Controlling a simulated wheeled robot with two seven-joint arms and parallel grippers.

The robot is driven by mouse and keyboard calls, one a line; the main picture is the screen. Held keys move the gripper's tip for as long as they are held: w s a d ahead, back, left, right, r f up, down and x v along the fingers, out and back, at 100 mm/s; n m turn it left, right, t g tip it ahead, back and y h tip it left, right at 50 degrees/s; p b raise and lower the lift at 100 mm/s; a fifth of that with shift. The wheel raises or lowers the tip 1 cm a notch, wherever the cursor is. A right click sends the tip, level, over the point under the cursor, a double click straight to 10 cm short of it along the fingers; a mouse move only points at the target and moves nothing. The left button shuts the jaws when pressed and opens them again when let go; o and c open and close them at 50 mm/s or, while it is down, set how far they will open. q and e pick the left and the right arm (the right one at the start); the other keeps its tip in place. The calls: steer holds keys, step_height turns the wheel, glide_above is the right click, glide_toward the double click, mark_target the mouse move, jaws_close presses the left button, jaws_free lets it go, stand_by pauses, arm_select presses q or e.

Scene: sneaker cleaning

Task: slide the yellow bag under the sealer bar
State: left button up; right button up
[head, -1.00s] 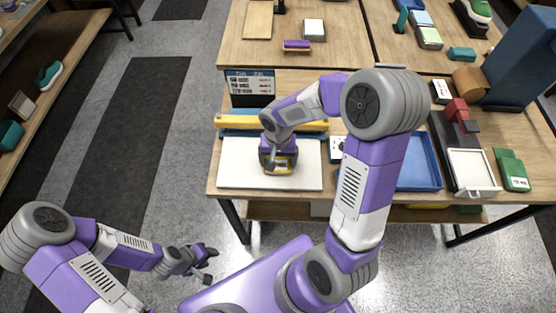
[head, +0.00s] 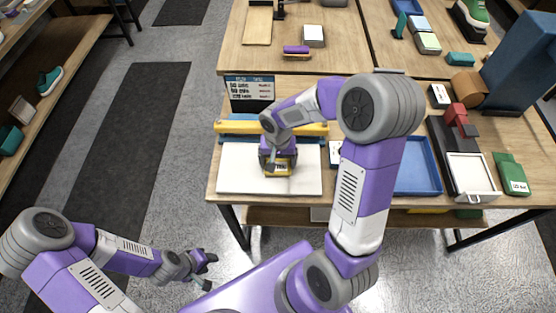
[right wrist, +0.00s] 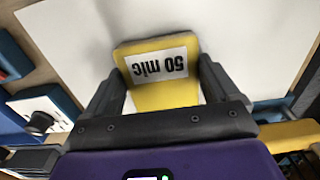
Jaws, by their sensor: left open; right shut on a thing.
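The yellow bag (head: 279,168) lies on the white plate (head: 240,180) in front of the sealer. It also shows in the right wrist view (right wrist: 163,86) with a white "50 mic" label. My right gripper (head: 277,163) is shut on the yellow bag, with a finger at each side of it. The yellow sealer bar (head: 235,127) runs across just behind the gripper, above a blue base (head: 225,138). The gripper and arm hide part of the bar and the bag's far end. My left gripper (head: 205,270) is open and empty, low over the floor, away from the table.
A sign board (head: 250,90) stands behind the sealer. A blue tray (head: 416,170) and a white tray (head: 470,172) lie to the right. A small knob box (right wrist: 40,116) sits beside the sealer. The white plate is clear around the bag.

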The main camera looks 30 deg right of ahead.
steer(key=o, duration=0.8)
step_height(320, 180, up, 8)
steer(key=shift+f+p, duration=0.15)
steer(key=shift+p, duration=0.8)
steer(key=shift+f, duration=0.1)
